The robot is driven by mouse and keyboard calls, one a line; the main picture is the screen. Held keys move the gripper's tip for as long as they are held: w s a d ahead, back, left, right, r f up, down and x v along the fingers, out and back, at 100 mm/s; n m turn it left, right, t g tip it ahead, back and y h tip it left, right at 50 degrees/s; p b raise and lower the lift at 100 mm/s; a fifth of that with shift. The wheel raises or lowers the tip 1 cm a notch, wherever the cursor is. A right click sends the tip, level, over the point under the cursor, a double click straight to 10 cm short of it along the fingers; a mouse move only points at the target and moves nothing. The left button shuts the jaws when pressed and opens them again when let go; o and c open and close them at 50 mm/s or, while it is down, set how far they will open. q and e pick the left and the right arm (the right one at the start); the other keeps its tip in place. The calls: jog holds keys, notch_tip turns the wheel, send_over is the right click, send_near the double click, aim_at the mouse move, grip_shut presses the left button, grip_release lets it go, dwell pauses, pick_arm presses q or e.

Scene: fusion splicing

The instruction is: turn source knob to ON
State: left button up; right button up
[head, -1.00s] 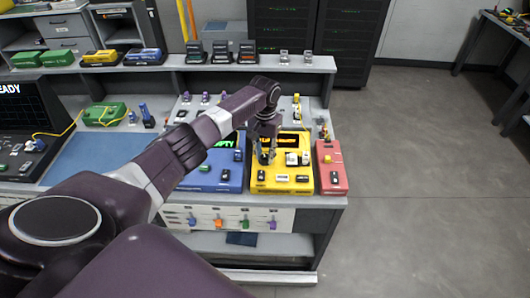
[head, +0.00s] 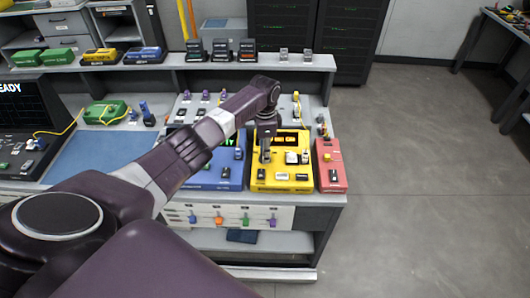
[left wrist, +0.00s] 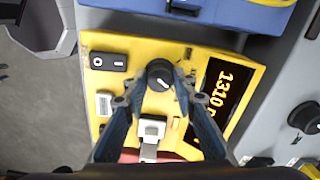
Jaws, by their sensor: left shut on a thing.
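The yellow source box (head: 301,157) stands on the bench, with a dark display along its back edge. In the left wrist view, the yellow box (left wrist: 100,42) has a round black knob (left wrist: 160,74) with a pale pointer mark. My left gripper (head: 266,158) reaches down over the left part of the box. In the left wrist view, my left gripper (left wrist: 159,82) has one finger on each side of the knob and is shut on it. The display (left wrist: 221,98) shows orange characters starting with 1310. In the head view the gripper hides the knob. My right gripper is out of view.
A blue box (head: 215,178) stands close on the left and a red box (head: 331,177) close on the right. A white connector piece (left wrist: 151,130) sits on the yellow box near the fingers. A black rocker switch (left wrist: 108,61) is on its edge.

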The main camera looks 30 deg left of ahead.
pick_arm(q)
jog(key=shift+m, duration=1.1)
jog(key=shift+r, duration=0.1)
jog(key=o, duration=1.2)
jog(key=shift+c, duration=0.2)
notch_tip(320, 180, up, 12)
